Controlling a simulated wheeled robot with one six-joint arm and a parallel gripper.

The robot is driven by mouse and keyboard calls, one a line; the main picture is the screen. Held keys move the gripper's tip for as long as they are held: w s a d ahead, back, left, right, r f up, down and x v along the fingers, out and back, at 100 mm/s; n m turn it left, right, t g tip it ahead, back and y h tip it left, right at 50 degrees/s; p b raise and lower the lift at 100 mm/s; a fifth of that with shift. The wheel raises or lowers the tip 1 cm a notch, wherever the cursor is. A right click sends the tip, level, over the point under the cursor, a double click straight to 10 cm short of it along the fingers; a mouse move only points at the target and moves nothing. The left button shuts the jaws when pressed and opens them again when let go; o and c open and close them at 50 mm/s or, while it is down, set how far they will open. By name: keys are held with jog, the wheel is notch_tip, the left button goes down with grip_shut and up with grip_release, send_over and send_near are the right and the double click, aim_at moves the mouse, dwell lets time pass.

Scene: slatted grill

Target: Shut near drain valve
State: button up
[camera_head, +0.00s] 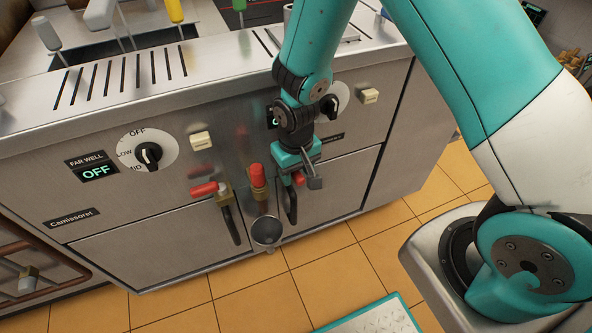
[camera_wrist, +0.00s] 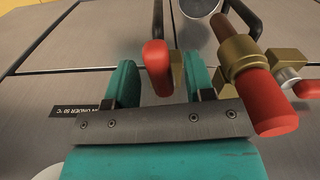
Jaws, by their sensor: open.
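The near drain valve's red lever (camera_head: 298,179) shows just below my gripper (camera_head: 302,170) on the right side of the steel front. In the wrist view, the red lever (camera_wrist: 157,68) lies between the two teal fingers of my gripper (camera_wrist: 160,78), with a brass body (camera_wrist: 178,72) beside it. The fingers are apart, one on each side of the lever; I cannot tell whether either touches it. In the head view my gripper partly covers this valve. Another valve with a red lever (camera_head: 204,188) sits on the left, its lever pointing sideways.
A red-topped brass fitting (camera_head: 257,177) stands between the valves, above a round drain cup (camera_head: 267,231); it is close to my gripper in the wrist view (camera_wrist: 265,95). Black door handles (camera_head: 231,222) hang nearby. A FAR WELL knob (camera_head: 148,154) is left. Tiled floor lies in front.

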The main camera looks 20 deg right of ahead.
grip_shut()
jog(key=shift+w+d+n+p, duration=0.2)
jog(key=shift+d+n+p, duration=0.25)
jog(key=shift+n, duration=0.8)
jog(key=shift+w+d+n+p, duration=0.2)
jog(key=shift+d+n+p, duration=0.15)
jog(key=shift+n, duration=0.85)
jog(key=shift+w+d+n+p, duration=0.2)
jog(key=shift+d+n+p, duration=0.25)
jog(key=shift+n, duration=0.8)
jog(key=shift+a, duration=0.1)
grip_release()
